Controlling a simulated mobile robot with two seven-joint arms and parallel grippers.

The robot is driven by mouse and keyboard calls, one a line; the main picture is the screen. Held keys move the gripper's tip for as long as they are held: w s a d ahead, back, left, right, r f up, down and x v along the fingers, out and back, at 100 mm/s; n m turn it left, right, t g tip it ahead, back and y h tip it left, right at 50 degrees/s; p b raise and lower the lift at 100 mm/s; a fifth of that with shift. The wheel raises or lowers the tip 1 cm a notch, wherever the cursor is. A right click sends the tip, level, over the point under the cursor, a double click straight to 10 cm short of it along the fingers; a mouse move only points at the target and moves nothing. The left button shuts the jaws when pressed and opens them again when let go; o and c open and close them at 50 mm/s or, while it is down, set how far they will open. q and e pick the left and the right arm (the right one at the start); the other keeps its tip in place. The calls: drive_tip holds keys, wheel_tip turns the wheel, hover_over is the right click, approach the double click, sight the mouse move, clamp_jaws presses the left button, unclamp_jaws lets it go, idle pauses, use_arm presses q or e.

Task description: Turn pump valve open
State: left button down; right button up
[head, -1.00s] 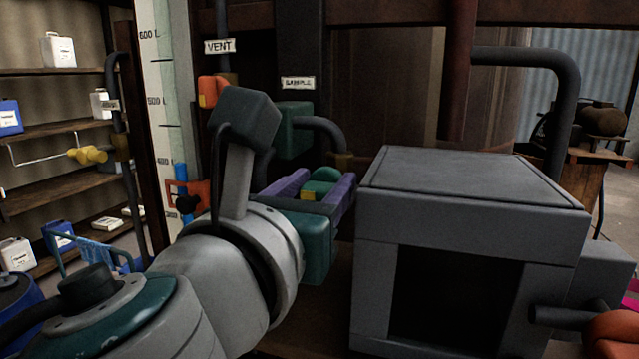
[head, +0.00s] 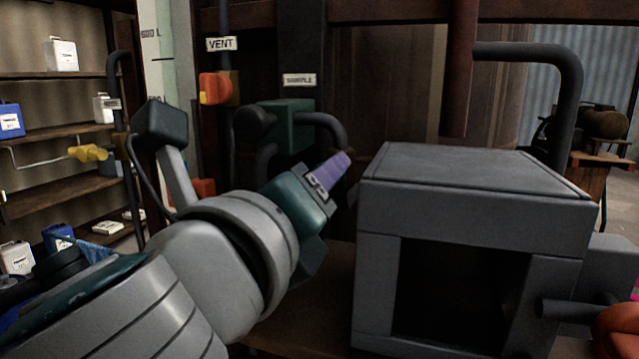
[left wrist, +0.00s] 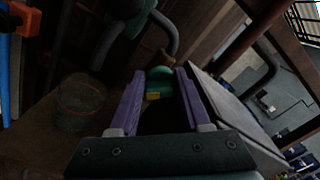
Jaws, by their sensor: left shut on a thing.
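The pump valve handle is green with a yellow mark (left wrist: 158,85) and shows between the fingers in the left wrist view. My left gripper (left wrist: 160,78) has purple fingers, one on each side of this handle, and is shut on it. In the head view my left gripper (head: 338,168) is seen nearly edge-on, just left of the grey box (head: 475,180); its fingers and wrist hide the handle there.
Orange vent valve (head: 212,88) hangs under the VENT label (head: 221,44). A teal block (head: 288,125) with dark pipes sits below the SAMPLE label (head: 299,80). A clear vessel (left wrist: 82,100) stands left of my fingers in the wrist view. Shelves with jugs (head: 62,54) are at left.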

use_arm(q)
drive_tip(key=n+b, duration=0.1)
drive_tip(key=n, duration=0.4)
drive_tip(key=shift+a+f+n, duration=0.1)
drive_tip(key=shift+f+n, duration=0.05)
drive_tip(key=shift+n, duration=0.15)
drive_tip(key=shift+n+b, duration=0.35)
drive_tip(key=shift+n, duration=1.85)
drive_tip(key=c, duration=0.6)
unclamp_jaws()
drive_tip(key=shift+c, duration=0.2)
drive_tip(key=shift+f, duration=0.1)
drive_tip(key=p+v, duration=0.2)
drive_tip(key=v, duration=0.8)
